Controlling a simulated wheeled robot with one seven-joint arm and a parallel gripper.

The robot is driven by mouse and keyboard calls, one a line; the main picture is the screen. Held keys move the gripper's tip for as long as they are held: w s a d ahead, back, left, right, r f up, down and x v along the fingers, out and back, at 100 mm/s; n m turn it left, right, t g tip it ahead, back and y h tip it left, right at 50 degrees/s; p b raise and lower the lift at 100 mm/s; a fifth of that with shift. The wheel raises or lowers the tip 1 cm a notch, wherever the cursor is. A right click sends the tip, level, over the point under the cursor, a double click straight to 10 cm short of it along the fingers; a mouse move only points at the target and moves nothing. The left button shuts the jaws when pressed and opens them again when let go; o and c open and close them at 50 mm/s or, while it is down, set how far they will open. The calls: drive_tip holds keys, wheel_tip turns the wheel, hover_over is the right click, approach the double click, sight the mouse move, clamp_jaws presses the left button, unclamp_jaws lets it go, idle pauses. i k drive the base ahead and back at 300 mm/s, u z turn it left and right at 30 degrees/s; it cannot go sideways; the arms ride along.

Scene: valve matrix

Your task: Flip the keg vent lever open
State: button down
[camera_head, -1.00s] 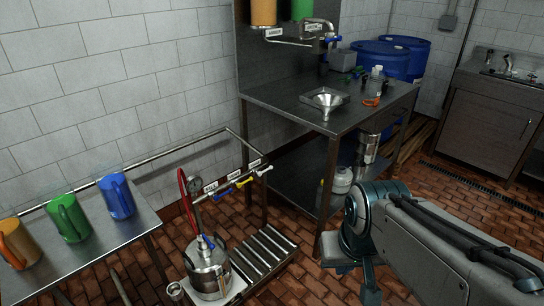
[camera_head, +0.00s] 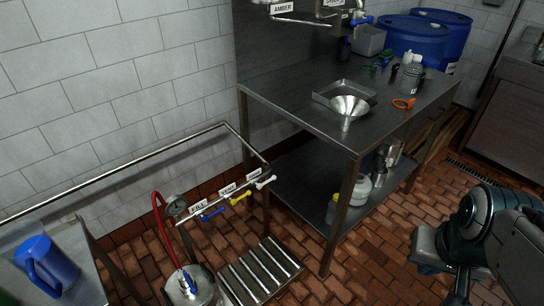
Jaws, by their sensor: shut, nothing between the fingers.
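A steel keg (camera_head: 190,287) stands at the bottom left, cut off by the picture's lower edge. Above it a rail carries a row of small labelled valves with a blue lever (camera_head: 212,214), a yellow lever (camera_head: 240,197) and a white lever (camera_head: 265,182). The first label reads FILL; the middle one looks like VENT, but the small print is hard to read. A red hose (camera_head: 160,218) and a round gauge (camera_head: 177,207) are at the rail's left end. My gripper (camera_head: 455,288) is at the lower right, shut and empty, partly cut off, well apart from the valves.
A steel table (camera_head: 290,90) with a funnel (camera_head: 348,108) and an orange clamp (camera_head: 403,103) stands behind the valves. A slatted rack (camera_head: 262,272) lies beside the keg. A blue mug (camera_head: 46,265) is on a side table at left. Brick floor is open between rack and arm.

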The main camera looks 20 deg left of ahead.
sight(243, 196)
drive_tip(key=u, duration=0.45)
drive_tip(key=i, duration=0.8)
drive_tip(key=u, duration=0.95)
drive_tip(key=i, duration=0.25)
drive_tip(key=u, duration=0.25)
